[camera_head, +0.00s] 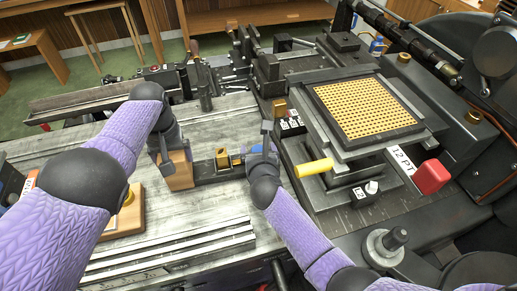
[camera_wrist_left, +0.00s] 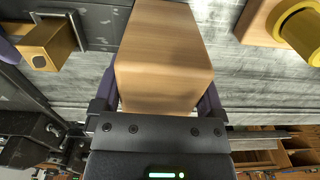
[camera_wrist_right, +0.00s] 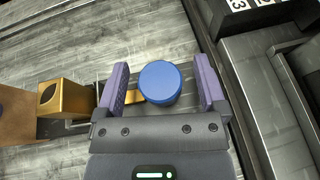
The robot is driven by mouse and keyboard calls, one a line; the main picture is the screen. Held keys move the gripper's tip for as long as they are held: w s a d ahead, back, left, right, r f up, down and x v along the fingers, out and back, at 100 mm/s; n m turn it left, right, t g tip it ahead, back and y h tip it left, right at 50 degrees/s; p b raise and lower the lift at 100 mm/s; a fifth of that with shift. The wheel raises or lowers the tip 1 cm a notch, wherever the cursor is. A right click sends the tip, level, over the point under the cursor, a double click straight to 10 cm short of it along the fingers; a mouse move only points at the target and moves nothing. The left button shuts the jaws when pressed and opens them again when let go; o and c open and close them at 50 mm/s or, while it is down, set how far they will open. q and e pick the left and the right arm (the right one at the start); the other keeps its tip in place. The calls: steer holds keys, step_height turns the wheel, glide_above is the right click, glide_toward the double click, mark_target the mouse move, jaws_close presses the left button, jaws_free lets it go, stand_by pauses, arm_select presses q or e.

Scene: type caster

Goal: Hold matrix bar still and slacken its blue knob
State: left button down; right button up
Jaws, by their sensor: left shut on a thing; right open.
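The matrix bar (camera_head: 218,178) lies on the worktable as a dark strip with a wooden block handle (camera_head: 180,172) at its left end and a brass piece (camera_head: 222,158) in its middle. My left gripper (camera_wrist_left: 158,95) is shut on the wooden handle, one finger on each side. The blue knob (camera_wrist_right: 160,83) is at the bar's right end. My right gripper (camera_wrist_right: 163,78) is open, with the knob between its fingers and a gap showing at each side. In the head view my right gripper mostly hides the knob.
The casting machine with a yellow handle (camera_head: 314,168), a red block (camera_head: 432,176) and a gold matrix grid (camera_head: 362,108) stands close to the right of my right gripper. A wooden piece with a yellow ring (camera_wrist_left: 303,28) lies left of the handle in the head view. Metal rails (camera_head: 175,250) lie in front.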

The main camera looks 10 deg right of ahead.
jaws_close()
steer(key=shift+n+y, duration=0.8)
steer(key=shift+y, duration=0.1)
jaws_free()
steer(key=v, duration=1.2)
